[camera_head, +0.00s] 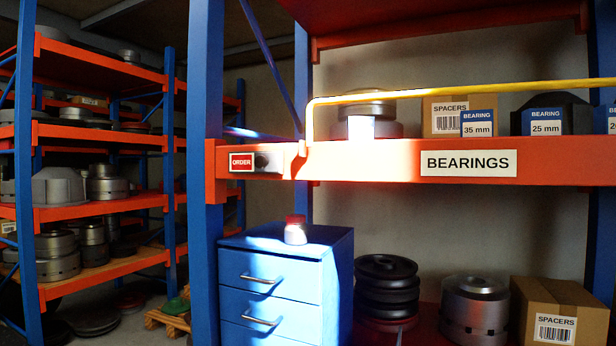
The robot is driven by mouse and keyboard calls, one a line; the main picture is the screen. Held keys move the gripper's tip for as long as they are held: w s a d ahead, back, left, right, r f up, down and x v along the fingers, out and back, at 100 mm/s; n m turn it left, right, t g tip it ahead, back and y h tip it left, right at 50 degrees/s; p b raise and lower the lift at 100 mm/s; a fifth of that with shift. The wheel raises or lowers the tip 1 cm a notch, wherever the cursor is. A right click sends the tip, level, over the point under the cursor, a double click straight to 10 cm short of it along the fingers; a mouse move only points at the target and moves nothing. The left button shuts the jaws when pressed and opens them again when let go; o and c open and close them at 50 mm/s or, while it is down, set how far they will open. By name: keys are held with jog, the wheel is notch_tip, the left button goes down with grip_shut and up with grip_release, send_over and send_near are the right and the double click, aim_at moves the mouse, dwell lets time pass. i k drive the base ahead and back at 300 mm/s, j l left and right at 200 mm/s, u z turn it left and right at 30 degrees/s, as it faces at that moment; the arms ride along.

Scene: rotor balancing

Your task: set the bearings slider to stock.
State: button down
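The bearings shelf is the orange beam (370,165) with a white BEARINGS label (468,163). At the beam's left end is the slider (265,161), a small dark and grey piece. A red sign reading ORDER (241,162) shows just left of it. No word STOCK is legible in this view. The right part of the slider's strip lies in bright light and shadow, so its detail is hard to make out. My gripper is not in this view.
A yellow rail (450,92) runs above the beam and bends down near the slider. A blue drawer cabinet (285,285) stands below, with a red-capped jar (295,230) on top. Boxes and metal parts fill the shelves. Another rack (100,205) stands at left.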

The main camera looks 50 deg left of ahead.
aim_at(264, 162)
jog(key=u, duration=2)
